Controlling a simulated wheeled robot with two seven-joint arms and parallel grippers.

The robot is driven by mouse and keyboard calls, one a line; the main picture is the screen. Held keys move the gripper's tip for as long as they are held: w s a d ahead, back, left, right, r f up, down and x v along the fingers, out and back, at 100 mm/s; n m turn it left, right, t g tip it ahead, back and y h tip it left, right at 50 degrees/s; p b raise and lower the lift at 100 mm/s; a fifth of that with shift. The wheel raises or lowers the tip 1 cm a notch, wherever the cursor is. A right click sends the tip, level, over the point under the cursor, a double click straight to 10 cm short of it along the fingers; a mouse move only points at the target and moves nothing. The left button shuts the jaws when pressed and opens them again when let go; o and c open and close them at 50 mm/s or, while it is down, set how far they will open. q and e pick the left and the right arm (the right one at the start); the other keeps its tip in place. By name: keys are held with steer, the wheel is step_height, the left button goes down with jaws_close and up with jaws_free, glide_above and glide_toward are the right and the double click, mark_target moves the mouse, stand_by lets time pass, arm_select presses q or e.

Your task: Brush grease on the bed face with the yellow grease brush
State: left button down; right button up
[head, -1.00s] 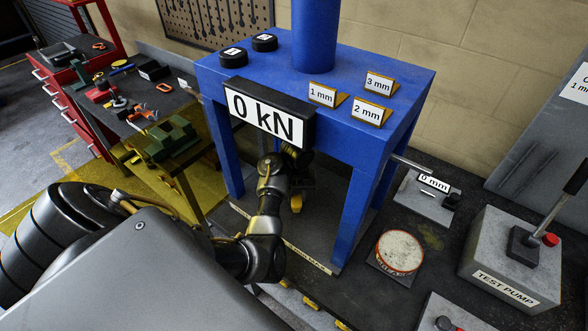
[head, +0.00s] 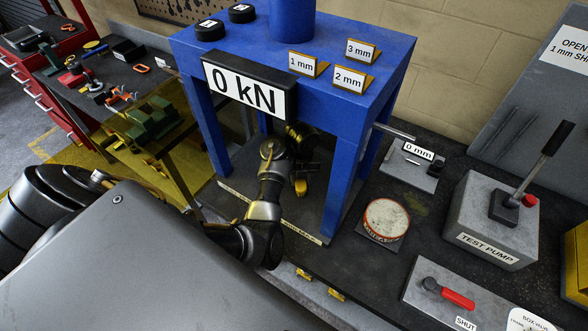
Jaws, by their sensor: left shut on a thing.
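My left arm reaches in under the blue press frame (head: 345,150). My left gripper (head: 300,163) is dark, partly in shadow below the frame's top, and shut. A small yellow piece (head: 300,187) shows just below it and looks like part of the yellow grease brush; the bristles cannot be made out. The dark bed (head: 305,212) lies low between the frame's legs, partly hidden by my arm. I cannot tell whether the brush touches it. A round tin (head: 386,219) with pale contents stands to the right of the frame. My right gripper is not in view.
A "0 kN" display (head: 245,90) hangs on the frame's front, close above my arm. The frame's front right leg (head: 340,190) stands right of my gripper. The test pump (head: 490,220) and a red-handled valve (head: 455,297) are at the right.

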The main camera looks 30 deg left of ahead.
arm_select(q)
steer(key=shift+d, duration=0.2)
steer(key=shift+w, duration=0.65)
steer(key=shift+a+r, duration=0.15)
steer(key=shift+a, duration=1.7)
steer(key=shift+a, duration=0.1)
steer(key=shift+a, duration=0.2)
steer(key=shift+s+a, duration=0.1)
steer(key=shift+a, duration=1.4)
steer(key=shift+s+a+f, duration=0.1)
steer(key=shift+a+f, duration=0.1)
steer(key=shift+a, duration=1.5)
